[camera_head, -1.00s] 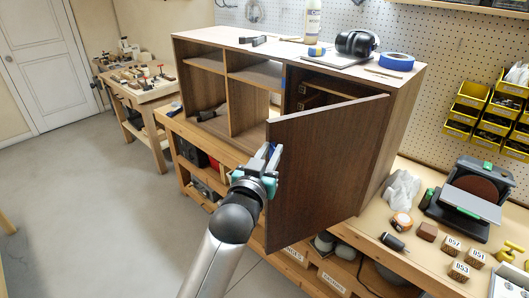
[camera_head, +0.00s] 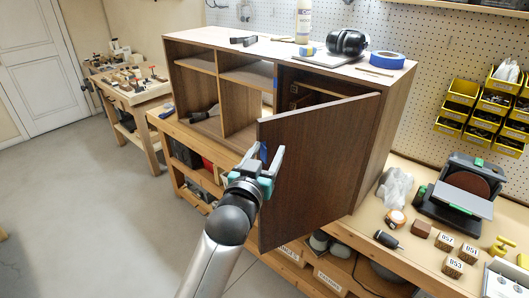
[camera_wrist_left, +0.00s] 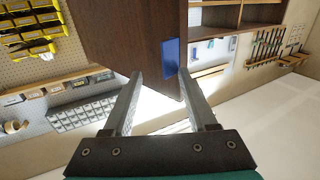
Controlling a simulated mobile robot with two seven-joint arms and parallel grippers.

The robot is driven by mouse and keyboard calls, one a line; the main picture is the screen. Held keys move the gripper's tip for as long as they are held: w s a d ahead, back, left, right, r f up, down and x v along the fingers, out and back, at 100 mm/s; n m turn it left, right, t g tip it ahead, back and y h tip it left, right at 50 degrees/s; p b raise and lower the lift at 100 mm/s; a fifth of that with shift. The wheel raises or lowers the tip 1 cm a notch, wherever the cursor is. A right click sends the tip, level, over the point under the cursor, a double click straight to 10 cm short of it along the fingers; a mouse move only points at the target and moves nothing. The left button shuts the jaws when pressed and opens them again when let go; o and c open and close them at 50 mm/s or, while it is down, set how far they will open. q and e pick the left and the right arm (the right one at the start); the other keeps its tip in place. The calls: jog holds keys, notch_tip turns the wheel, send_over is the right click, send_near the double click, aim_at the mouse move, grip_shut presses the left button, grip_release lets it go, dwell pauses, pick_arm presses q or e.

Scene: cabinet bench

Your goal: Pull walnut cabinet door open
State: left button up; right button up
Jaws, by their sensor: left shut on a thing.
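The walnut cabinet door (camera_head: 320,170) stands well open, swung out from the right part of the cabinet (camera_head: 225,47). It also shows in the left wrist view (camera_wrist_left: 130,40). A blue patch (camera_wrist_left: 170,57) lies near the door's free edge and is partly covered by a finger in the head view. My left gripper (camera_head: 263,154) is at that free edge, shut on the door, with a finger on either side of it. Its fingers (camera_wrist_left: 160,85) also show in the left wrist view. My right gripper is not in view.
Ear muffs (camera_head: 348,41), blue tape (camera_head: 387,61) and a bottle (camera_head: 304,20) stand on the cabinet top. A sander (camera_head: 463,190), several numbered blocks (camera_head: 453,266) and a dark cylinder (camera_head: 386,239) are on the bench at right. The floor (camera_head: 80,215) at left is clear.

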pick_arm(q)
jog(key=shift+s+d+r, duration=0.2)
jog(key=shift+d+r, duration=0.1)
jog(key=shift+d, duration=0.1)
jog(key=a+b+v, duration=0.1)
jog(key=b+v, duration=0.1)
jog(key=v, duration=1.3)
jog(key=shift+f, duration=0.25)
jog(key=shift+w, duration=0.1)
jog(key=shift+c, duration=0.2)
